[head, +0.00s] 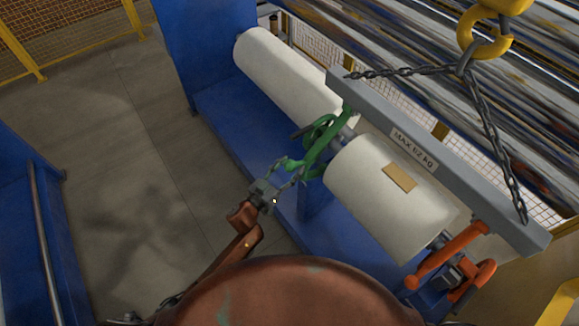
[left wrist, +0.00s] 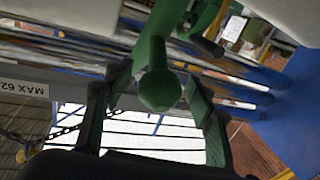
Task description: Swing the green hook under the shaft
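The green hook (head: 326,142) hangs from the left end of the grey lifting beam (head: 440,163), beside the near roller's shaft (head: 345,138). I cannot tell if its curve is under the shaft. My left gripper (head: 293,172) is at the hook's lower end. In the left wrist view, the green hook's round knob (left wrist: 159,90) sits between the spread fingers of my left gripper (left wrist: 160,100), with narrow gaps on both sides. An orange hook (head: 480,279) hangs from the beam's right end by the shaft's other end. My right gripper is not in view.
The white roller (head: 385,190) lies below the beam, with another white roller (head: 285,75) behind it. A blue frame (head: 235,110) runs beneath them. A chain and yellow crane hook (head: 485,40) hold the beam. Floor to the left is clear.

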